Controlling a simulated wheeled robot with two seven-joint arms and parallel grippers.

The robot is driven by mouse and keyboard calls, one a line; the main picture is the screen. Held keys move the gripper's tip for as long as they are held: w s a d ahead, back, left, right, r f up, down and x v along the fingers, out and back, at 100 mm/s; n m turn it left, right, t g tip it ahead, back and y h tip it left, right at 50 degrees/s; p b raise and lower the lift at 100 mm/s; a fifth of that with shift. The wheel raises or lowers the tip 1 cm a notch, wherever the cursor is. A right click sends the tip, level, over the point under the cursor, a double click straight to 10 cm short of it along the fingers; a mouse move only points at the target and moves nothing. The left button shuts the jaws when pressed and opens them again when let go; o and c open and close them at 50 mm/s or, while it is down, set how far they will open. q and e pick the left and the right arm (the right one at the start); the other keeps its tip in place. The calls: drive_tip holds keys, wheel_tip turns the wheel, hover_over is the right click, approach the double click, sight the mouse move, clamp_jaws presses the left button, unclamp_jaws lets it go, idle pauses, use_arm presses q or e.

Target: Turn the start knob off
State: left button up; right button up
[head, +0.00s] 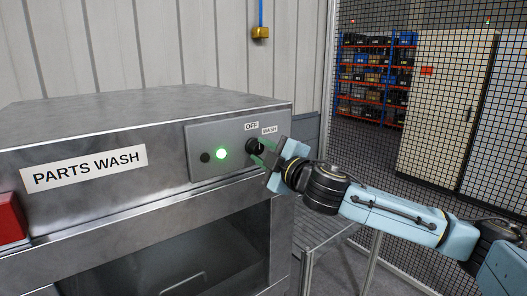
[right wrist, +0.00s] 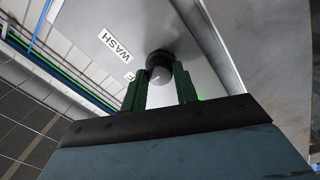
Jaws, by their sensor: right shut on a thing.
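The start knob (head: 252,146) is a black round knob on the grey control panel (head: 202,172) of the parts washer. The labels OFF (head: 251,126) and WASH (head: 270,130) stand above it. In the right wrist view the knob (right wrist: 159,64) sits between the two dark green fingers (right wrist: 160,85). The gripper hides part of the knob, and I cannot tell where it points. My left gripper is not in view.
The steel washer (head: 110,115) carries a PARTS WASH label and a red box (head: 10,217) at its left. A dark button (head: 205,157) sits left of the light. A metal rail (head: 330,245) stands below my right arm. Mesh fencing and shelves (head: 377,75) are behind.

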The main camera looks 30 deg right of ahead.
idle(0.4)
drive_tip(key=o, duration=1)
drive_tip(key=shift+c, duration=0.2)
drive_tip(key=shift+s, duration=0.1)
drive_tip(key=shift+s+f, duration=0.1)
drive_tip(key=shift+s, duration=0.2)
drive_tip(key=s+b, duration=1.2)
drive_tip(key=b, duration=0.4)
drive_tip(key=shift+s+d+f, duration=0.25)
drive_tip(key=shift+s+f, duration=0.05)
